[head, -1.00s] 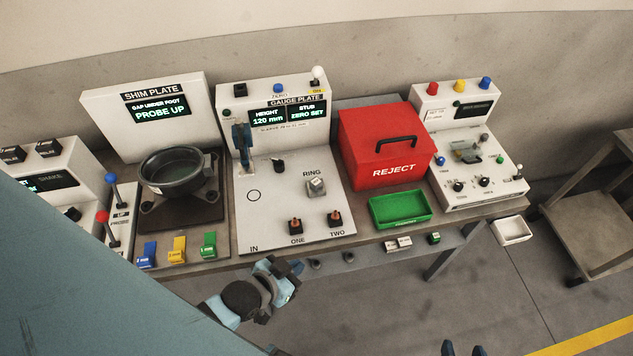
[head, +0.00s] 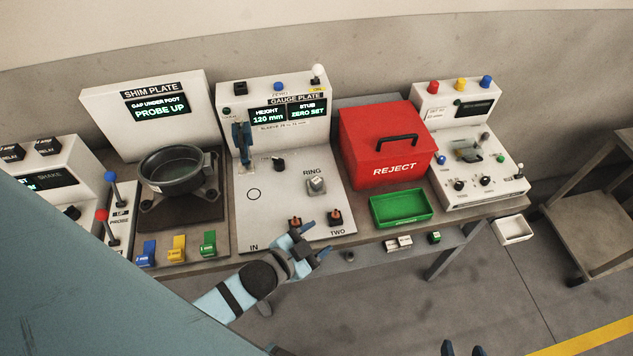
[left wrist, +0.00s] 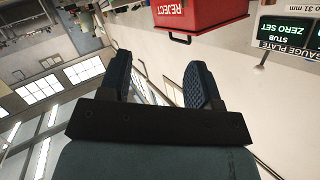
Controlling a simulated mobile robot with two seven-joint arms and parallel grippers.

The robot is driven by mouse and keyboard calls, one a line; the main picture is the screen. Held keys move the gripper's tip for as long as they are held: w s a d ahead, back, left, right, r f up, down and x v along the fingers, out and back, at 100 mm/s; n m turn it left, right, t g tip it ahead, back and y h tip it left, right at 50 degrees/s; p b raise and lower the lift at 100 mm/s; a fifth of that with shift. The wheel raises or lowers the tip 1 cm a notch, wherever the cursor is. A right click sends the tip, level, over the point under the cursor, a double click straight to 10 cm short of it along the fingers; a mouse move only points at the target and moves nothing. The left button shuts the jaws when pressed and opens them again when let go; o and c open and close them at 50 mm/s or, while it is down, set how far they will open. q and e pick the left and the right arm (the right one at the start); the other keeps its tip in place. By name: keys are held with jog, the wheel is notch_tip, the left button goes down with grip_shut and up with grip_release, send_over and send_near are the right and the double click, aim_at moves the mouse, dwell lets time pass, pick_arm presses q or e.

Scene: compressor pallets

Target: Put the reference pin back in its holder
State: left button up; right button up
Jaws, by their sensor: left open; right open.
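The white gauge plate (head: 290,185) stands on the bench; its screens read HEIGHT 120 mm and STUB ZERO SET. Near its front edge sit two small dark holders with brownish tops, ONE (head: 294,221) and TWO (head: 335,217). A silver piece (head: 316,185) sits at the RING label. I cannot tell which of these is the reference pin. My left gripper (head: 317,242) is open in front of the plate's front edge, near ONE and TWO; its open fingers also show in the left wrist view (left wrist: 160,82), with nothing between them. My right gripper (head: 462,349) is open at the bottom edge, mostly cut off.
A blue lever (head: 242,143) rises at the plate's back left. A red REJECT box (head: 385,150) and a green tray (head: 401,209) stand to the right. The shim plate with a dark round pan (head: 172,170) is to the left.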

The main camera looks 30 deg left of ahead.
pick_arm(q)
jog(key=w+d+r+m+g+h+b, duration=0.1)
jog(key=w+d+r+m+g+h, duration=0.45)
jog(key=m, duration=0.75)
jog(key=w+d+r+m+h+b, duration=0.15)
jog(key=d+r+m+h, duration=0.5)
jog(key=m, duration=0.75)
jog(key=w+a+f+m+g+y, duration=0.1)
jog(key=a+f+m+g+y, duration=0.25)
jog(key=m, duration=0.55)
jog(key=w+a+f+m+g+y, duration=0.1)
jog(key=f+m+g+y, duration=0.1)
jog(key=f+m+g, duration=0.35)
jog(key=w+a+m+y, duration=0.2)
jog(key=w+a+y, duration=0.1)
jog(key=a, duration=0.2)
jog(key=w+a+m+y+b, duration=0.1)
jog(key=w+a+m+y, duration=0.2)
jog(key=a, duration=0.3)
jog(key=w+a+r+m+y, duration=0.1)
jog(key=w+a+m+y, duration=0.2)
jog(key=a+y, duration=0.2)
jog(key=shift+w+a+m+b, duration=0.1)
jog(key=shift+a+m+b, duration=0.2)
jog(key=shift+a, duration=0.25)
jog(key=shift+f, duration=0.1)
